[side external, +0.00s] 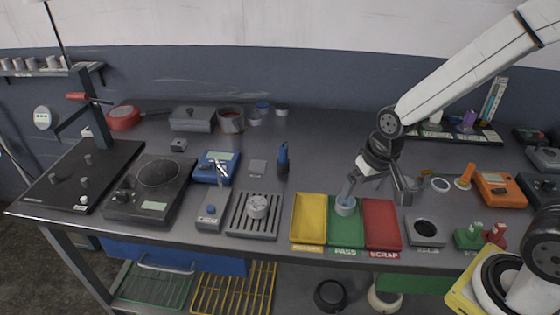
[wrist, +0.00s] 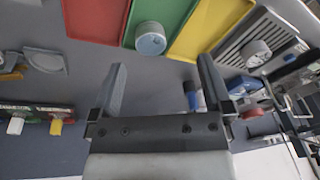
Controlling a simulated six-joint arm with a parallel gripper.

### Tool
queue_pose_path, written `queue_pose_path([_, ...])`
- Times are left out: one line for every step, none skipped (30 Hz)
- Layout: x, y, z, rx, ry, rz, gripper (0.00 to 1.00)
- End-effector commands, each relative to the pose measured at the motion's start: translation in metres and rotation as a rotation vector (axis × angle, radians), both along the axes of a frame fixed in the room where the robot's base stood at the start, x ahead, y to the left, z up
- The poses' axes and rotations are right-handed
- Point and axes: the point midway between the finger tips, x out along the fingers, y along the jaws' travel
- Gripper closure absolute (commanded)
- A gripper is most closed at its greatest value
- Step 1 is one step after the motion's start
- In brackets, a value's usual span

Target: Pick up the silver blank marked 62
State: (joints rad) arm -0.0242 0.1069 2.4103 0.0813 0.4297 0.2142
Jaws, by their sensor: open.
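A silver round blank (side external: 345,206) sits in the green PASS tray (side external: 346,236), near its back edge. It also shows in the wrist view (wrist: 150,42), just beyond and between my fingertips. A second round blank (side external: 257,205) sits on the slotted grey plate (side external: 240,226), and shows at the right of the wrist view (wrist: 256,54). I cannot read the number on either blank. My gripper (side external: 376,195) is open and empty above the back of the trays; its left finger overlaps the PASS blank in the side view. The open fingers also show in the wrist view (wrist: 161,68).
A yellow tray (side external: 308,222) lies left of the green one and a red SCRAP tray (side external: 381,225) right of it. A dark blue upright object (side external: 282,160) stands behind the yellow tray. A grey block with a round dark recess (side external: 425,230) lies right of the trays.

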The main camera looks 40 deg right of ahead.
Motion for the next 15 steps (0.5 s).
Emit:
queue_pose_path([0.012, 0.005, 0.0, 0.023, 0.013, -0.06, 0.0])
queue_pose_path([0.019, 0.008, 0.0, 0.04, 0.022, -0.105, 0.0])
queue_pose_path([0.028, 0.013, 0.0, 0.063, 0.035, -0.164, 0.0])
queue_pose_path([0.035, 0.016, 0.0, 0.082, 0.046, -0.212, 0.0])
queue_pose_path([0.042, 0.02, 0.0, 0.098, 0.056, -0.258, 0.0])
queue_pose_path([0.051, 0.025, -0.001, 0.122, 0.072, -0.321, 0.0])
queue_pose_path([0.058, 0.029, -0.001, 0.14, 0.085, -0.368, 0.0])
queue_pose_path([0.065, 0.034, -0.001, 0.157, 0.097, -0.414, 0.0])
queue_pose_path([0.074, 0.04, -0.002, 0.18, 0.117, -0.475, 0.0])
queue_pose_path([0.081, 0.044, -0.002, 0.197, 0.129, -0.52, 0.0])
queue_pose_path([0.087, 0.049, -0.003, 0.213, 0.144, -0.567, 0.0])
queue_pose_path([0.096, 0.055, -0.004, 0.235, 0.164, -0.628, 0.0])
queue_pose_path([0.102, 0.06, -0.005, 0.252, 0.18, -0.673, 0.0])
queue_pose_path([0.108, 0.065, -0.006, 0.267, 0.196, -0.717, 0.0])
queue_pose_path([0.116, 0.072, -0.007, 0.287, 0.219, -0.776, 0.0])
